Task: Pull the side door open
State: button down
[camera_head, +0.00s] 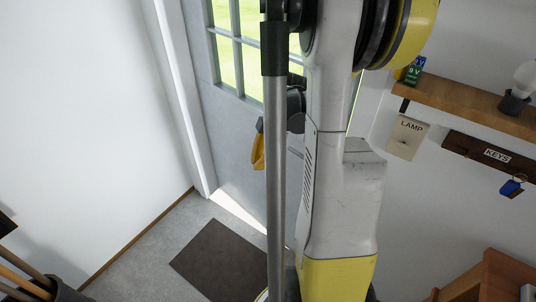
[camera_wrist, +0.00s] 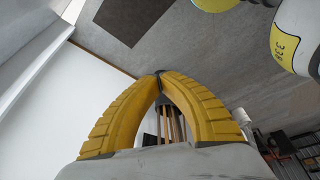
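The side door (camera_head: 226,125) is grey with a paned window (camera_head: 232,45) showing green outside; it stands behind my arm in the head view. A thin bright green strip shows at its right edge, and a bright wedge of light lies along its foot. A small grey bar, perhaps the handle, shows beside my arm, mostly hidden. My gripper (camera_head: 258,147) is in front of the door, partly hidden by my arm. In the wrist view, the yellow fingertips of my gripper (camera_wrist: 160,74) meet, with nothing held between them. Contact with the door is not visible.
A dark mat (camera_head: 222,262) lies on the floor before the door. A bucket with wooden handles (camera_head: 58,291) stands at the lower left. On the right wall are a wooden shelf (camera_head: 460,98) and a key rack (camera_head: 475,152), with wooden furniture (camera_head: 492,277) below.

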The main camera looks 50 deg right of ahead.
jog(key=shift+w+a, duration=0.5)
jog(key=shift+a, duration=0.25)
dwell(1.2)
jog(key=v, duration=1.2)
jog(key=a+f+m+t+h+b, duration=0.1)
jog(key=a+f+m+b, duration=0.3)
jog(key=a, duration=0.5)
jog(key=a+f+m+t+h+b, duration=0.1)
jog(key=a+f+m+t+b, duration=0.1)
jog(key=a, duration=0.7)
jog(key=s+a+f+m+t+h+b, duration=0.1)
jog(key=a+f+m+b, duration=0.4)
jog(key=a, duration=0.5)
jog(key=shift+f+m+t+h+b, duration=0.4)
jog(key=shift+m+t+b, duration=0.1)
jog(key=shift+b, duration=0.75)
jog(key=shift+a, duration=0.1)
